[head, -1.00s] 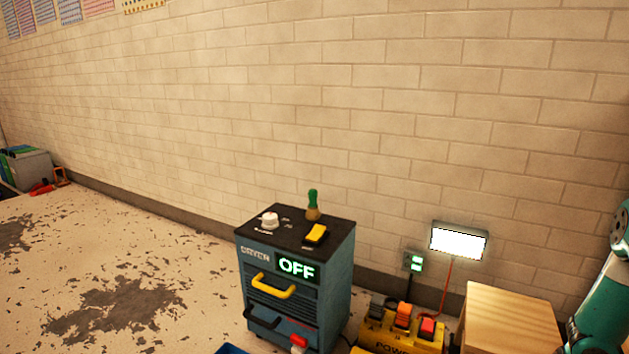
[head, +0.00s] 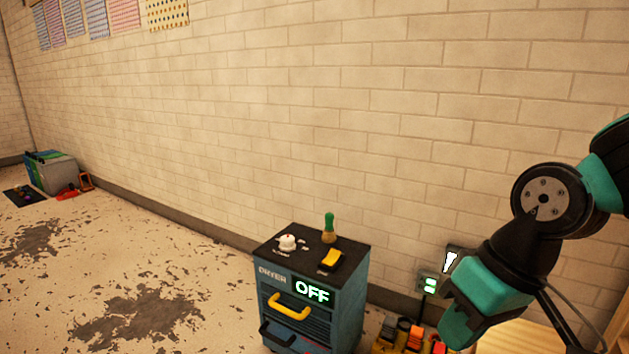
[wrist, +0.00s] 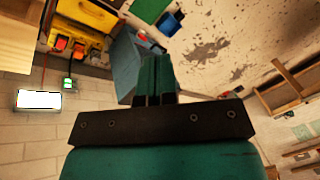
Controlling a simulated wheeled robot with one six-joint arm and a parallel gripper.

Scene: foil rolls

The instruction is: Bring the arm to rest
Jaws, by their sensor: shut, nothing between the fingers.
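My gripper (head: 462,318) is at the lower right of the head view, at the end of my teal and black arm, pointing down and to the left. In the wrist view my gripper (wrist: 154,62) shows its teal fingers together, with nothing between them. It is up in the air, right of the dryer cabinet (head: 330,305) in the head view, and hides part of the lit lamp panel (head: 450,262). In the wrist view the fingers overlap the blue cabinet (wrist: 128,62), and the lit panel (wrist: 38,99) is at the left.
The dryer, its display reading OFF, has a green-handled brush (head: 329,228) and a yellow switch (head: 332,259) on top. A yellow power box (head: 388,346) and a wooden block (head: 515,337) stand by the brick wall. The floor at the left is open.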

